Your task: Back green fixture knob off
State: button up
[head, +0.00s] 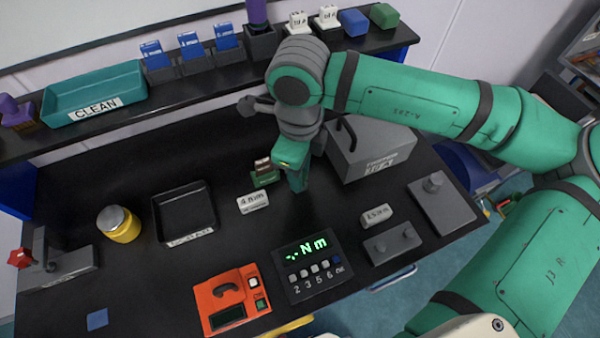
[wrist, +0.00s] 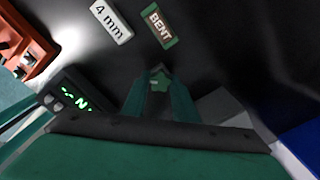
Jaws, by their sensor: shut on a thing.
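The green star-shaped knob (wrist: 160,82) shows in the wrist view between the tips of my gripper (wrist: 158,92). My gripper's two green fingers are shut on it from either side. In the head view my gripper (head: 297,184) points down at the dark bench, left of the grey lidded box. The knob cannot be made out there, behind my fingers. The fixture under the knob is mostly hidden in both views, so how far the knob is threaded cannot be told.
A green BENT holder (head: 264,177) and a white 4 mm label block (head: 253,203) stand close left of my gripper. The grey box (head: 372,150) is close right. A lit Nm display (head: 309,265) and an orange device (head: 231,299) lie in front.

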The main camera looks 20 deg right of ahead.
jog(key=n, duration=0.4)
jog(key=shift+n, duration=0.3)
jog(key=shift+w, duration=0.1)
jog(key=n, duration=0.4)
jog(key=shift+n, duration=0.3)
jog(key=o, duration=0.9)
